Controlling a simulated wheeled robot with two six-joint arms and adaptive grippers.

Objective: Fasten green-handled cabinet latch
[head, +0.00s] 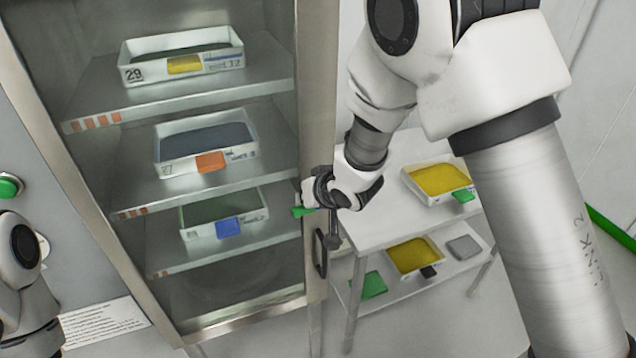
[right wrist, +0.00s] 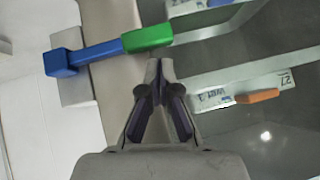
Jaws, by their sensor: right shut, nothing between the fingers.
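The latch's green handle (right wrist: 147,39) lies in the right wrist view at the end of a blue arm (right wrist: 98,52) with a blue block (right wrist: 62,62). It reaches across the cabinet's (head: 315,90) metal frame edge towards the glass side. In the head view only a bit of the green handle (head: 301,211) shows beside my right wrist; the blue part is hidden there. My right gripper (head: 334,242) is shut and empty. In the right wrist view its fingertips (right wrist: 153,66) appear just short of the green handle; contact cannot be told. My left gripper is out of view.
Labelled trays (head: 205,155) stand on shelves behind the cabinet's glass. A dark pull handle (head: 320,252) is on the frame below the latch. A white cart (head: 385,228) with yellow-filled trays stands at right. A green button (head: 9,186) is on the left wall.

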